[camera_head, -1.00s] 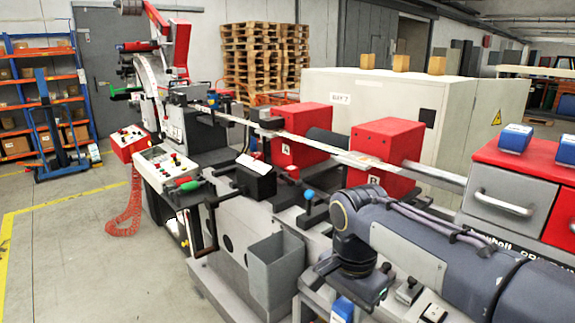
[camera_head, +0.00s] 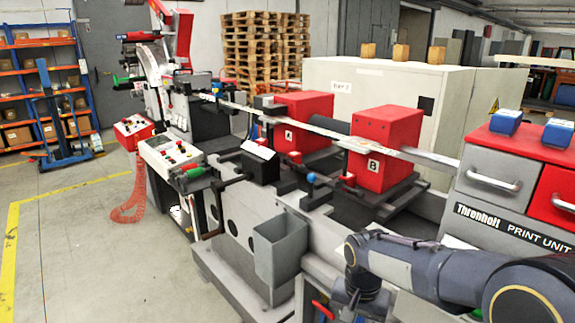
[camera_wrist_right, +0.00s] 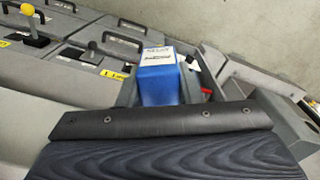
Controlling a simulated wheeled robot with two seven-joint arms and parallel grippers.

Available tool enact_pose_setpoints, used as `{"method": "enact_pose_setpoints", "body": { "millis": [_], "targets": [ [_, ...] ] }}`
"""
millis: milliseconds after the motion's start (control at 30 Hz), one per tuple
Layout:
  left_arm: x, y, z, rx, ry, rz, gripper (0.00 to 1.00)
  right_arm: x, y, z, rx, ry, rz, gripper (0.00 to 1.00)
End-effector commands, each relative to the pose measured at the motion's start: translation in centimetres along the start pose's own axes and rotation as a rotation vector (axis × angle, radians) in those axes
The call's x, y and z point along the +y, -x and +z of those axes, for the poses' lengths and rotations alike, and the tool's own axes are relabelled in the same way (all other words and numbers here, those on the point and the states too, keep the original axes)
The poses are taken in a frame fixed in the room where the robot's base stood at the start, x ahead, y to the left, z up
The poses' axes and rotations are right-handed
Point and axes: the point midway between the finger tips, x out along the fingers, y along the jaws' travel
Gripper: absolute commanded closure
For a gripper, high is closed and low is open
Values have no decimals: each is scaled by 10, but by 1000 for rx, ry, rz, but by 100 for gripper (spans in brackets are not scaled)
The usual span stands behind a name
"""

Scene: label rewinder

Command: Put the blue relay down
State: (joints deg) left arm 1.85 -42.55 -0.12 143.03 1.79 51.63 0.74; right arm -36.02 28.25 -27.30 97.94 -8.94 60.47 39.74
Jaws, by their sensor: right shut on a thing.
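The blue relay (camera_wrist_right: 160,82) is a blue block with a white label on top, in the middle of the right wrist view. My right gripper (camera_wrist_right: 164,68) is shut on it, with dark grey parts on both sides of the block. In the head view my right gripper (camera_head: 356,298) points down near the bottom, to the right of the grey bin. The relay cannot be made out there. Whether the relay touches anything below it cannot be told. My left gripper is not in view.
An open grey bin (camera_head: 281,246) hangs on the machine's front. Grey panels with a yellow-knobbed lever (camera_wrist_right: 30,22) lie beside the relay in the wrist view. A red handle (camera_head: 322,308) is near my gripper. Two blue boxes (camera_head: 506,121) stand on the print unit (camera_head: 515,160).

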Motion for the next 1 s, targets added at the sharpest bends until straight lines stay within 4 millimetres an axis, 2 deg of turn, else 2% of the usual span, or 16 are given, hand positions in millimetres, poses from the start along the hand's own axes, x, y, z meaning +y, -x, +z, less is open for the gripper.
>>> {"method": "enact_pose_setpoints", "body": {
  "millis": [33,100,200,333,500,667,800,1000],
  "targets": [
    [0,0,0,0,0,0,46,9,-22,-4,-10,48,8,95],
    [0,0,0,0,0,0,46,20,-51,-10,-13,137,7,95],
    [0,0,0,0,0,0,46,35,-87,-14,-16,258,3,95],
    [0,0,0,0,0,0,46,48,-115,-14,-14,363,-4,95],
    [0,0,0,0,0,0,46,54,-128,-14,-11,417,-9,95],
    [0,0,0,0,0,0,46,54,-128,-14,-9,421,-9,95],
    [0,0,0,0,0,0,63,54,-128,-15,-9,420,-9,95],
    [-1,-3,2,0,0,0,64,54,-131,-15,-9,419,-9,95]
  ]
}}
